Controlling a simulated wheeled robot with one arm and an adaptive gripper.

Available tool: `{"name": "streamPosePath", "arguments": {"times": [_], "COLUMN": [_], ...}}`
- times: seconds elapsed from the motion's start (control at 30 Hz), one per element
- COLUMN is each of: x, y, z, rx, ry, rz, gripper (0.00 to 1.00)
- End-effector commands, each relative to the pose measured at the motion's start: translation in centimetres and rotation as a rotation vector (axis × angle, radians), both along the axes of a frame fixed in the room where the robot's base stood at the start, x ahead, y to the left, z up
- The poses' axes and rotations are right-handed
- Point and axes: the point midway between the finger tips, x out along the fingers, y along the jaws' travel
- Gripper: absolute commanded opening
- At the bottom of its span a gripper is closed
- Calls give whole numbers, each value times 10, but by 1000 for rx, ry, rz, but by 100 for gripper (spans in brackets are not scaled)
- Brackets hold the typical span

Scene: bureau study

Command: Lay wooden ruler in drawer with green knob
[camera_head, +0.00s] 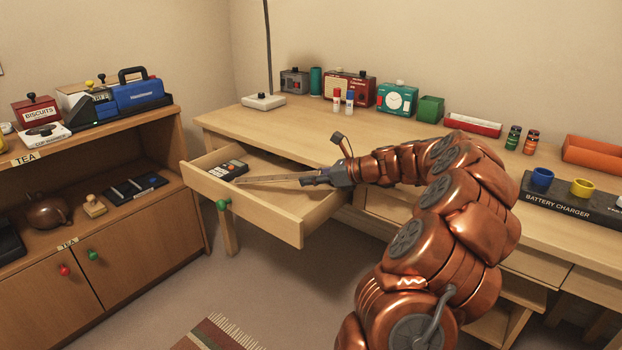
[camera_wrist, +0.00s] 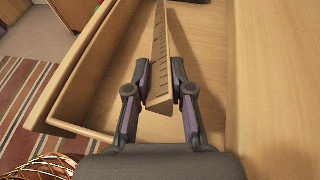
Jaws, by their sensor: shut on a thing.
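The wooden ruler (camera_head: 272,179) is held in my gripper (camera_head: 318,178) above the open drawer (camera_head: 275,220) with the green knob (camera_head: 222,204). In the wrist view the ruler (camera_wrist: 161,60) runs away from my gripper (camera_wrist: 158,95), tilted on its edge, over the drawer floor (camera_wrist: 205,45). The fingers are shut on its near end. I cannot tell whether the ruler's far end touches the drawer floor.
The desk (camera_head: 325,125) carries a lamp base, radio, clock and bins along its back. A battery charger (camera_head: 572,204) is at the right. A wooden cabinet (camera_head: 120,215) stands left, and a striped rug (camera_head: 215,335) lies on the floor. Much of the drawer floor is bare.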

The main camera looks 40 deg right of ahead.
Motion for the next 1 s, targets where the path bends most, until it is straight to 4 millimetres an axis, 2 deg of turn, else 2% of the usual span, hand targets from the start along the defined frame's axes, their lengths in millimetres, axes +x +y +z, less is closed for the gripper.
{"name": "streamPosePath", "arguments": {"times": [0.23,0.27,0.5,0.73,1.0], "x": [0,0,0,0,0], "y": [0,0,0,0,0], "z": [0,0,0,0,0], "rx": [0,0,0,0,0], "ry": [0,0,0,0,1], "rz": [0,0,0,0,0], "gripper": [0,24,49,51,78]}}
